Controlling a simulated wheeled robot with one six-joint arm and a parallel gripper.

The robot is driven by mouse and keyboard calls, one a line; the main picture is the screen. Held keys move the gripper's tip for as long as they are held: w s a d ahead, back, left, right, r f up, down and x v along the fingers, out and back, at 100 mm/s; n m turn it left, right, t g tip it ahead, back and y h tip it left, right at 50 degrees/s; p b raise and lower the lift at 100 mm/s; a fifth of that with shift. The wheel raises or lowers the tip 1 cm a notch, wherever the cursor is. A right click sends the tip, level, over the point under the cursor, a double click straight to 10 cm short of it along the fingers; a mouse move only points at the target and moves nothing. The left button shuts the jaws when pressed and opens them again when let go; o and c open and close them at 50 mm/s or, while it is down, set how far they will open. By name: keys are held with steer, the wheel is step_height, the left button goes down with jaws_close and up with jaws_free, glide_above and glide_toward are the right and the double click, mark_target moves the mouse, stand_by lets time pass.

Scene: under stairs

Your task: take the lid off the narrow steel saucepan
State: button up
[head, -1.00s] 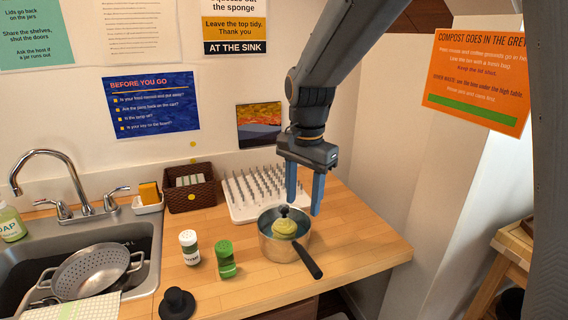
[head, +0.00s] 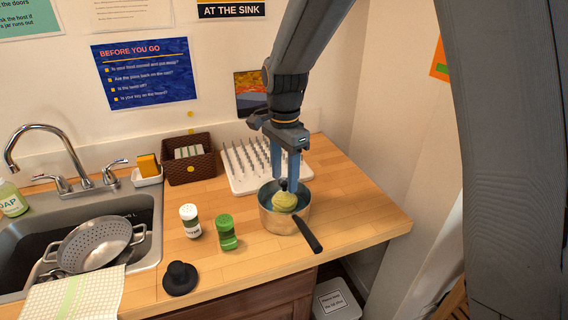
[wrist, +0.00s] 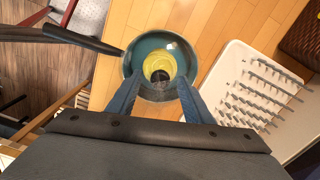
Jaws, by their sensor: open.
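The narrow steel saucepan (head: 270,221) stands on the wooden counter, its black handle (head: 307,234) pointing to the front right. A see-through lid (wrist: 142,55) appears to cover it, with a dark knob (wrist: 160,76) in the middle. A yellow-green thing (head: 284,201) shows inside, against a teal interior. My gripper (head: 284,180) is open and empty, pointing down over the pan. In the wrist view my gripper (wrist: 159,80) has one finger on either side of the knob. I cannot tell whether the fingertips are level with the knob or just above it.
A white peg rack (head: 238,183) stands close behind the pan. A green shaker (head: 227,236), a white-topped shaker (head: 190,221) and a black knobbed disc (head: 180,279) stand to the left. A wicker basket (head: 190,168) is farther back. The counter right of the pan is clear.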

mark_target(284, 180)
steer(key=shift+f, duration=0.1)
jaws_close()
stand_by(0.4)
steer(key=shift+r, duration=0.25)
steer(key=shift+r+p, duration=0.9)
steer(key=shift+p, duration=0.05)
steer(key=shift+r+p, duration=2.05)
steer(key=shift+r, duration=0.95)
